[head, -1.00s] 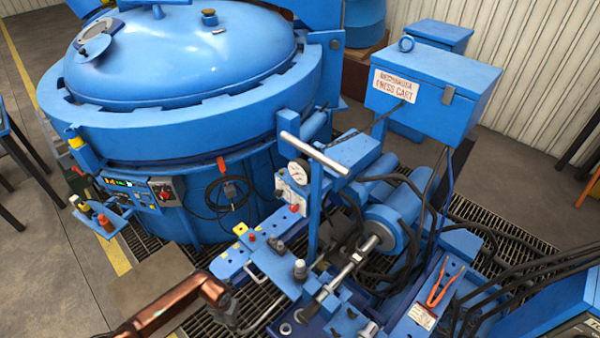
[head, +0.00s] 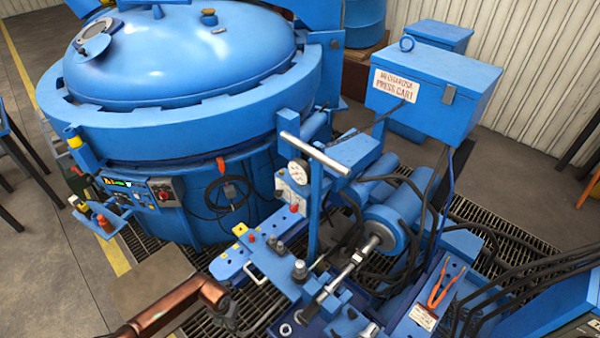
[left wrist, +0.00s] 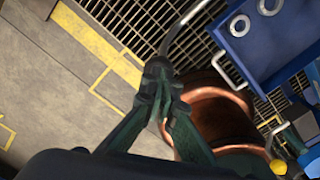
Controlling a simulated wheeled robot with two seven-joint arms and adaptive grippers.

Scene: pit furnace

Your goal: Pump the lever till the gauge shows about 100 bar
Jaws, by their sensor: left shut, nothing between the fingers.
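The pressure gauge (head: 298,170) is a small white dial on the blue press cart, left of the T-shaped bar (head: 315,155). Its needle is too small to read. A grey rod that looks like the pump lever shows in the left wrist view (left wrist: 187,22), curving down towards my fingertips. My left gripper (head: 230,318) is low at the front of the cart, over the floor grating. In the left wrist view its dark fingers (left wrist: 158,72) meet at the tips, shut and empty, close to the rod's end. I cannot tell whether they touch it. My right gripper is out of view.
The large blue round furnace (head: 190,125) stands at the back left. A white U-shaped handle (head: 256,273) sticks out of the cart's front left beside my arm. Orange-handled pliers (head: 442,285) lie on the cart's right. Open floor (head: 70,275) is at the left.

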